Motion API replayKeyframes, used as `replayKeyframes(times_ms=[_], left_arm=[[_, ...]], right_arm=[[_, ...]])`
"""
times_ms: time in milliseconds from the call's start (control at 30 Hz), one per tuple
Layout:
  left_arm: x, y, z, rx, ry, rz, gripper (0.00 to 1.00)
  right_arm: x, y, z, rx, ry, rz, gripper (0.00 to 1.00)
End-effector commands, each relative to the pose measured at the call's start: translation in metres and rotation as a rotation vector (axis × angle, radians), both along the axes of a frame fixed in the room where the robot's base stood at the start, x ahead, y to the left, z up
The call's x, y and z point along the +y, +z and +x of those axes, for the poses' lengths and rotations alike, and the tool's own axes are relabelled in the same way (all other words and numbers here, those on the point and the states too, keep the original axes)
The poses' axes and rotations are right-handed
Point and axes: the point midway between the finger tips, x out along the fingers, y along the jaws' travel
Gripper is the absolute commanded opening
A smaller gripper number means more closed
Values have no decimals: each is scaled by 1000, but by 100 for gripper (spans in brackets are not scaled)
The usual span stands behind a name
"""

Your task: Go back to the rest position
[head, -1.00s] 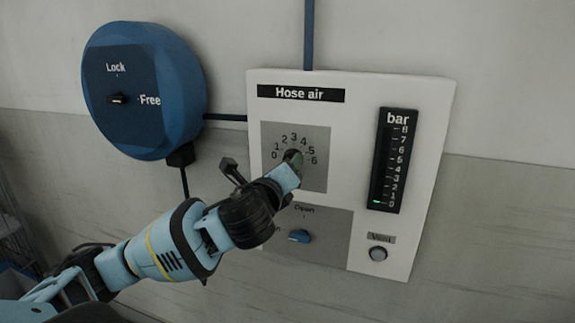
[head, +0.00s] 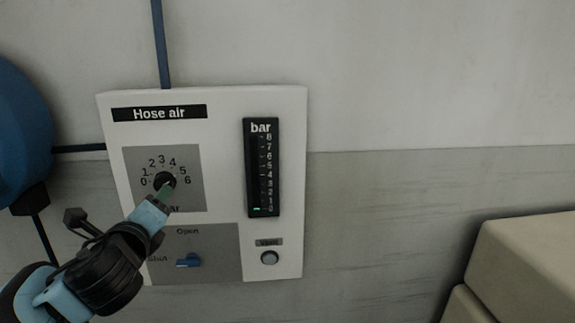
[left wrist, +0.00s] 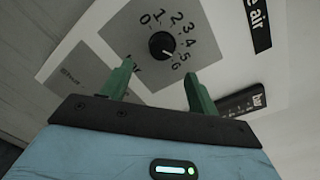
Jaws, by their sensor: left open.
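My left gripper (head: 165,194) is in front of the Hose air panel (head: 290,118), just below the black pressure knob (head: 164,181) in the head view. In the left wrist view its two green fingers (left wrist: 158,82) are apart with nothing between them. The knob (left wrist: 162,45) shows beyond the fingertips, clear of them, its white mark toward the 6. My right gripper is in neither view.
The bar gauge (head: 261,168) has a green mark near 0. A blue valve handle (head: 188,261) and the round Vent button (head: 269,258) sit lower on the panel. A blue reel (head: 22,135) is at the left edge. Beige blocks (head: 530,262) stand at lower right.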

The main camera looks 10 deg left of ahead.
Motion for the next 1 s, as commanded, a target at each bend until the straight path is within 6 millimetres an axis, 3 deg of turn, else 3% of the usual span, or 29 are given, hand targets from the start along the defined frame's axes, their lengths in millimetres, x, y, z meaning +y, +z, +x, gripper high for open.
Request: replayKeyframes(times_ms=[167,267,467,767,1000], left_arm=[[-26,-64,6,72,-76,-210,60],[-46,-115,4,127,-118,-404,60],[-80,-214,-19,231,-125,-819,60],[-112,-348,-97,338,57,-1447,60],[-121,-436,-193,325,352,-1896,60]], right_arm=[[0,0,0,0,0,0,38],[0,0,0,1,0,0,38],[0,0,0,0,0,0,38],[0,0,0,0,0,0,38],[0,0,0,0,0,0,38]])
